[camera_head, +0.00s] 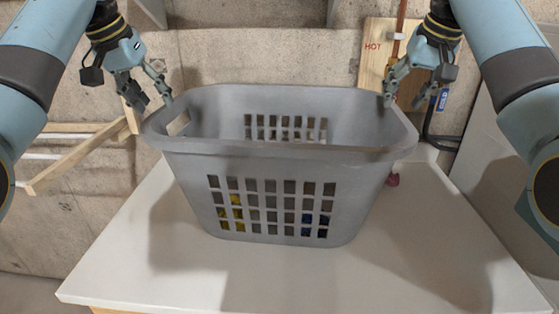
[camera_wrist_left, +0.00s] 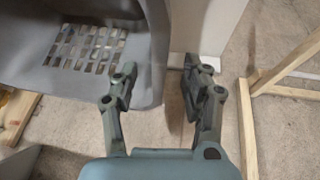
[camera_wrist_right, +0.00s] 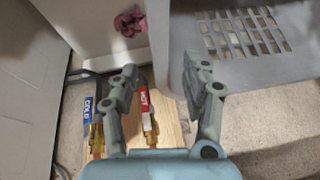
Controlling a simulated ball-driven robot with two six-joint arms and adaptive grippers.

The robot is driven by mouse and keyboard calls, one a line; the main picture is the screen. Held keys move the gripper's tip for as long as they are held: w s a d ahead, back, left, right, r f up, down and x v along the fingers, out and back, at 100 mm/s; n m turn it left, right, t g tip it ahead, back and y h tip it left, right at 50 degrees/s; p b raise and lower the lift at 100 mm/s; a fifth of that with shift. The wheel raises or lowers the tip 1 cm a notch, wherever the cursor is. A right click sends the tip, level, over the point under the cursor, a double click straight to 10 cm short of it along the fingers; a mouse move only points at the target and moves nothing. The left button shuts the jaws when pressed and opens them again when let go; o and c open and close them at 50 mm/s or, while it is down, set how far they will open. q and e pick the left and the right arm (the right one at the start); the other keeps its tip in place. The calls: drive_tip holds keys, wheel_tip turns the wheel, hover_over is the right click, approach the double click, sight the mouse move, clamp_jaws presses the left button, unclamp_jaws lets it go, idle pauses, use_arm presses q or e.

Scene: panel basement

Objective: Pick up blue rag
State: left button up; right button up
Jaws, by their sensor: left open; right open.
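A patch of blue (camera_head: 324,221), likely the blue rag, shows through the lower right front slots of the grey laundry basket (camera_head: 278,164). Most of it is hidden behind the basket wall. My left gripper (camera_head: 152,98) is open and empty at the basket's left rim, by the handle hole. My right gripper (camera_head: 403,100) is open and empty at the back right corner of the rim.
The basket stands on a white table (camera_head: 130,262). Something yellow (camera_head: 237,213) shows through its left slots. A dark pink cloth (camera_wrist_right: 130,22) lies beside it. Wooden framing (camera_head: 80,158) is at left; a board with HOT and COLD pipes (camera_head: 376,56) is behind at right.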

sight(159, 110)
use_arm(q)
drive_tip(key=x, duration=0.6)
drive_tip(key=shift+f, duration=0.2)
use_arm(e)
drive_tip(key=x, duration=0.6)
drive_tip(key=shift+f, duration=0.15)
use_arm(q)
clamp_jaws()
use_arm(e)
clamp_jaws()
use_arm(q)
drive_tip(key=shift+w+a+r, duration=0.1)
drive_tip(key=shift+a, duration=0.05)
use_arm(e)
drive_tip(key=shift+w+d, duration=0.1)
drive_tip(key=shift+d, duration=0.1)
